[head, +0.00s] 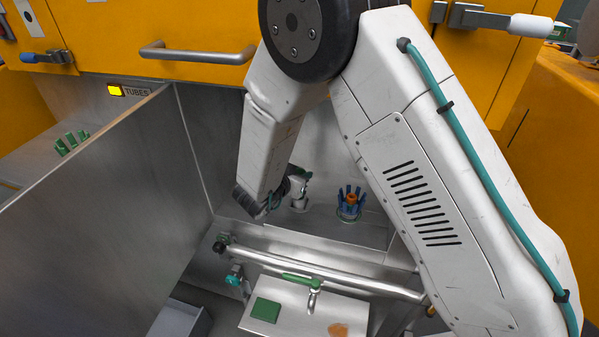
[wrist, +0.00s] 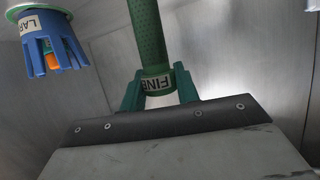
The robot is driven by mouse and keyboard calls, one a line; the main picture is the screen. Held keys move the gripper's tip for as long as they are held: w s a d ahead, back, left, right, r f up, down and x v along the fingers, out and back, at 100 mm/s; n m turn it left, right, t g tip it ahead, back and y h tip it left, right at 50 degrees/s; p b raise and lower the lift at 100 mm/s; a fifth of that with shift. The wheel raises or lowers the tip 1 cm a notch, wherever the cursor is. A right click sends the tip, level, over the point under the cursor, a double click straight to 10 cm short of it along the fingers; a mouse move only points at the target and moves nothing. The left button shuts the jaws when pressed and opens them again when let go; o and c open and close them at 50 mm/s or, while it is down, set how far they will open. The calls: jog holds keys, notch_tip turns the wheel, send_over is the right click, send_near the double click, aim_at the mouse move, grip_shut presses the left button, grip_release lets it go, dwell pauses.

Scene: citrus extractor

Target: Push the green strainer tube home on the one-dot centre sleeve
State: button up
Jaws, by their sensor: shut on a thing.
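The green strainer tube (wrist: 147,38) is perforated and carries a white band marked FINE. In the wrist view it runs out of the top of the picture from between two green fingers of my gripper (wrist: 159,92), which is shut on it at the band. In the head view my gripper (head: 272,205) is low in the steel bay, left of the blue pronged cup (head: 348,210). A pale rounded part (head: 299,204) shows just right of my gripper, too small to identify. The one-dot mark and the tube's far end are not visible, so I cannot tell how the tube is seated.
The blue cup, with an orange piece inside, also shows in the wrist view (wrist: 37,30), close to the tube. A steel rail (head: 320,272) crosses in front, above a tray (head: 285,325) with a green square. A tall steel panel (head: 100,220) stands left.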

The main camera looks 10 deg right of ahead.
jog(key=shift+f, duration=3.8)
jog(key=o, duration=1.1)
jog(key=shift+c, duration=0.2)
